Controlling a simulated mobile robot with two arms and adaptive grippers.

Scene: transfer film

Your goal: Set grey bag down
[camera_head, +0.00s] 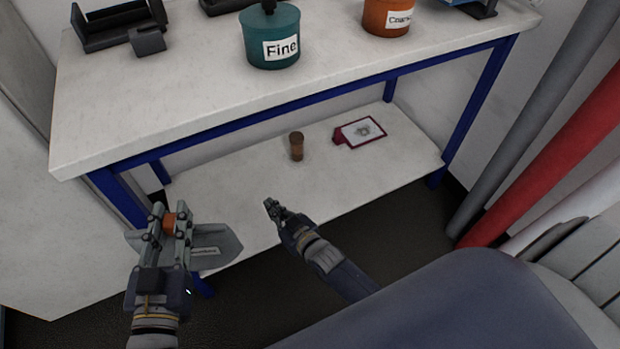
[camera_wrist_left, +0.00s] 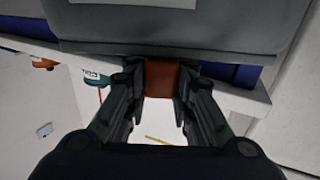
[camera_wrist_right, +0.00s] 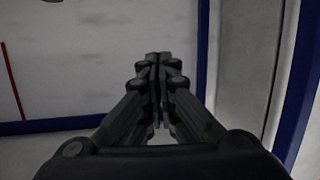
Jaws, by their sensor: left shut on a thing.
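The grey bag (camera_head: 216,247) is flat and grey with an orange-brown tab. My left gripper (camera_head: 168,222) is shut on that tab, in front of the left end of the workbench. In the left wrist view the bag (camera_wrist_left: 180,34) fills the top, and the tab (camera_wrist_left: 161,78) sits between the fingers of my left gripper (camera_wrist_left: 161,95). My right gripper (camera_head: 272,207) is over the front of the lower shelf, apart from the bag. In the right wrist view the fingers of my right gripper (camera_wrist_right: 158,90) are together with nothing between them.
The workbench top (camera_head: 200,100) holds a teal "Fine" pot (camera_head: 270,45), an orange pot (camera_head: 388,16) and a dark tray (camera_head: 112,25). The lower shelf (camera_head: 240,185) holds a brown jar (camera_head: 296,146) and a red-edged card (camera_head: 362,132). A blue leg (camera_head: 120,200) stands beside the bag.

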